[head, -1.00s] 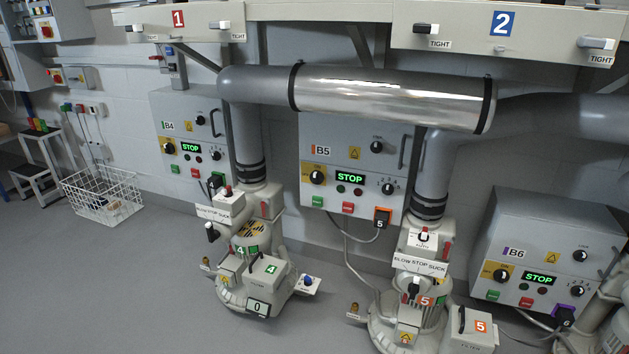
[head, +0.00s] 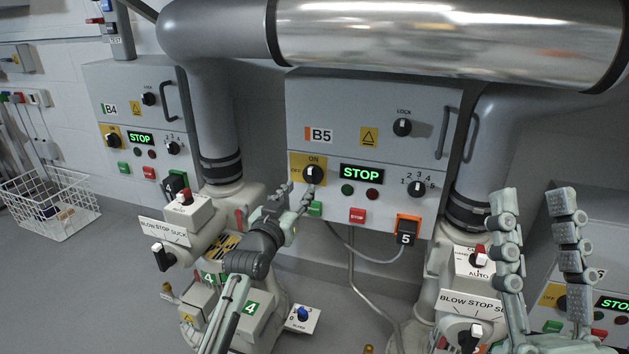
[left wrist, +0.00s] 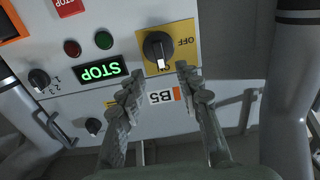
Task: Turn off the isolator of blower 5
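The blower 5 isolator (head: 314,174) is a black knob on a yellow plate at the left of the grey B5 cabinet (head: 385,150). Its white pointer points up at ON, with OFF at the left. In the left wrist view the isolator (left wrist: 158,47) appears upside down, just beyond and between my fingertips. My left gripper (head: 296,191) is open and empty, just below and left of the knob in the head view; its spread fingers (left wrist: 157,76) also show in the left wrist view. I see no contact. My right gripper (head: 534,200) is open and empty at the right.
The B5 display (head: 361,173) reads STOP. A lock knob (head: 402,127), selector (head: 417,188) and orange-framed plug (head: 406,232) are to the right. Blower 4 (head: 225,270) stands under my left arm.

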